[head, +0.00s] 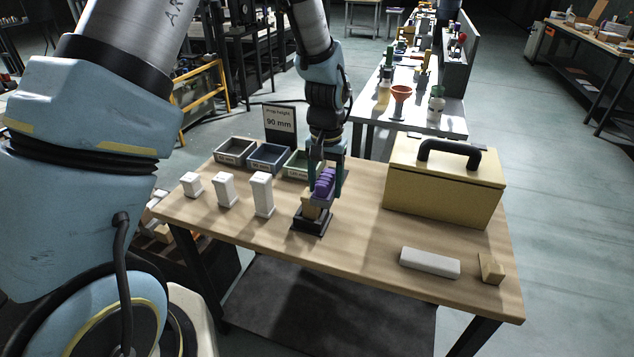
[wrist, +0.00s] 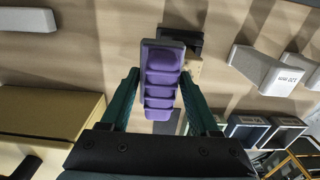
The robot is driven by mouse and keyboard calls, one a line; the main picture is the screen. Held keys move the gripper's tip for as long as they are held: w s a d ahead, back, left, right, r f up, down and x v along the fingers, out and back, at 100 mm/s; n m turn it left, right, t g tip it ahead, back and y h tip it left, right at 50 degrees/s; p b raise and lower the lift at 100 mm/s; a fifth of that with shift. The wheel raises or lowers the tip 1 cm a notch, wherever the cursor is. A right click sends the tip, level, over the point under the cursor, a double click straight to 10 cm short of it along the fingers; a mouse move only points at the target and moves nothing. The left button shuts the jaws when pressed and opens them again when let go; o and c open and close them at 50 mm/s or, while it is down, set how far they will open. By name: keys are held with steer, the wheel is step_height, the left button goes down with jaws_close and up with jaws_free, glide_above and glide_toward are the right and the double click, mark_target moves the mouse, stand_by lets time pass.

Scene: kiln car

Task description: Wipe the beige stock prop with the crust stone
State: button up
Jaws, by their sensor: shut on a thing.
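My gripper (head: 325,183) is shut on a purple ribbed block, the crust stone (head: 324,183). In the wrist view, the stone (wrist: 160,82) sits between the two dark green fingers (wrist: 160,100). The beige stock prop (head: 310,211) stands upright on a dark square base (head: 309,225) on the wooden table. The stone is right beside the prop's upper part and hides some of it; I cannot tell if they touch. In the wrist view, only a small part of the prop (wrist: 195,68) shows behind the stone, with its dark base beyond.
Three white props (head: 225,189) of rising height stand left on the table (head: 350,250). Small bins (head: 236,150) and a "90 mm" sign (head: 280,122) are behind. A yellow case (head: 440,190), a pale bar (head: 430,262) and a tan wedge (head: 491,268) are right.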

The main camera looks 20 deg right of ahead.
steer(key=shift+r, duration=0.1)
stand_by(0.3)
steer(key=shift+r+p, duration=2.6)
steer(key=shift+r, duration=0.85)
